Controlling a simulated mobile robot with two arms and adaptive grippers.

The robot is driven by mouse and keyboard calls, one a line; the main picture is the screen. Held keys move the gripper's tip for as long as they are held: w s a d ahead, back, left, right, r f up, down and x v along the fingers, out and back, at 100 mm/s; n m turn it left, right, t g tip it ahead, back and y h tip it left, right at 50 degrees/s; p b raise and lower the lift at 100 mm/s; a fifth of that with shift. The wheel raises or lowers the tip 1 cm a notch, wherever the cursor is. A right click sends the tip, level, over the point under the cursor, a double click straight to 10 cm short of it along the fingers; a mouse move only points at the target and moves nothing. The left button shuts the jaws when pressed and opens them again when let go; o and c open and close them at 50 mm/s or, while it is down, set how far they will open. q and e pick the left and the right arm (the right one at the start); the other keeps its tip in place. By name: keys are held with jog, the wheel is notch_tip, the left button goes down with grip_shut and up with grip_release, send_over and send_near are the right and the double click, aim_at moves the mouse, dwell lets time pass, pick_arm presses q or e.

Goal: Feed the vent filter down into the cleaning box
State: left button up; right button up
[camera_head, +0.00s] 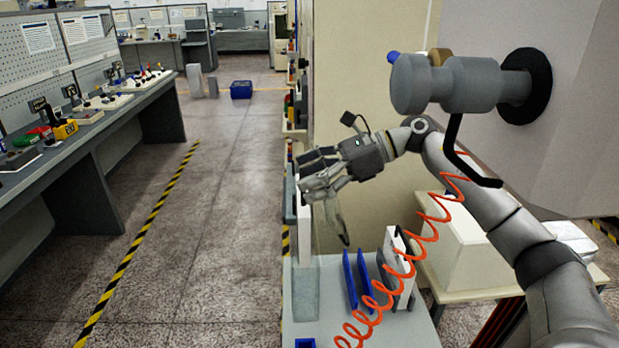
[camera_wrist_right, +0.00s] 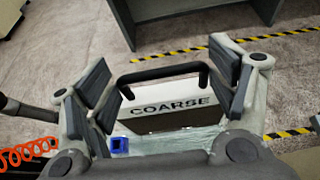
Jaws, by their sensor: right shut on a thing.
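My right gripper (camera_head: 314,184) is shut on the vent filter, a white panel (camera_head: 303,232) that hangs upright below it in the head view. In the right wrist view the fingers (camera_wrist_right: 165,75) sit at both ends of the filter's black handle (camera_wrist_right: 160,74), above a pale face marked "COARSE" (camera_wrist_right: 170,106). A clear, greenish box (camera_head: 305,292), apparently the cleaning box, stands on the table under the filter. Whether the filter's lower edge is inside it, I cannot tell. My left gripper is out of view.
Blue upright plates (camera_head: 350,282) and a white panel in a grey holder (camera_head: 404,270) stand right of the box. An orange coiled hose (camera_head: 432,232) crosses in front. A grey cylinder (camera_head: 448,84) juts from a wall panel. A workbench (camera_head: 75,160) lines the left, beyond open floor.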

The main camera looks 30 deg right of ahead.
jog(key=shift+r+p, duration=0.35)
jog(key=shift+r, duration=0.45)
jog(key=shift+b, duration=0.55)
dwell(1.1)
jog(key=shift+f, duration=0.25)
